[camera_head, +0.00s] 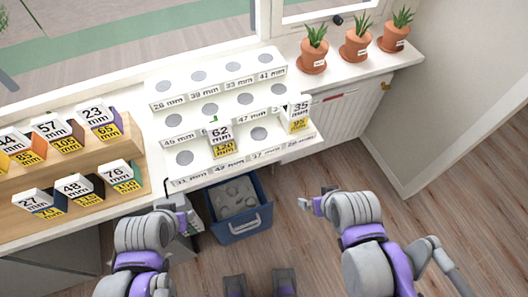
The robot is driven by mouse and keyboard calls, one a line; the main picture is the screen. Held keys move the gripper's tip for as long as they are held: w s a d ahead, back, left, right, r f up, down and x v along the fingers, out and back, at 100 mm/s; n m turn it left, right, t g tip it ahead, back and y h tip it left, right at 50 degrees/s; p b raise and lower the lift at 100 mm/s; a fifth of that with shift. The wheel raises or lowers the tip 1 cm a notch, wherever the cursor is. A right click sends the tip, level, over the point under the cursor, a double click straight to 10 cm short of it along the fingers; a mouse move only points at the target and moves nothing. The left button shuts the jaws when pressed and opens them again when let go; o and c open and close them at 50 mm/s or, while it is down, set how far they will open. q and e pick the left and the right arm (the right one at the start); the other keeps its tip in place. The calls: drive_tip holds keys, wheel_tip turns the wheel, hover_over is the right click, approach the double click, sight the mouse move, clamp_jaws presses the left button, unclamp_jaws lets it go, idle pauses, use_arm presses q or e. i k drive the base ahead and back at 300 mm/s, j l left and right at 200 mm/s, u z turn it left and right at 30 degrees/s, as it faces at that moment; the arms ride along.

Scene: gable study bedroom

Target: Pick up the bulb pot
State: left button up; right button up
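Three terracotta pots with green shoots and small white labels stand on the white sill at the upper right: a left pot (313,62), a middle pot (356,51) and a right pot (394,43). I cannot tell which is the bulb pot, as the labels are too small to read. My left gripper (188,216) is low in front of the white stepped rack, far from the pots. My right gripper (308,203) is over the floor to the right of the blue bin, well below the pots in the picture. No object shows in either gripper; their finger gaps are unclear.
A white stepped rack (163,98) with marked round spots holds two labelled boxes, 62 mm (221,141) and 35 mm (299,115). A wooden stand (70,165) at left holds several boxes. A blue bin (265,190) sits below. The wooden floor (430,200) at right is clear.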

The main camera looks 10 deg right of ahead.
sight(88, 190)
drive_tip(key=u, duration=1.7)
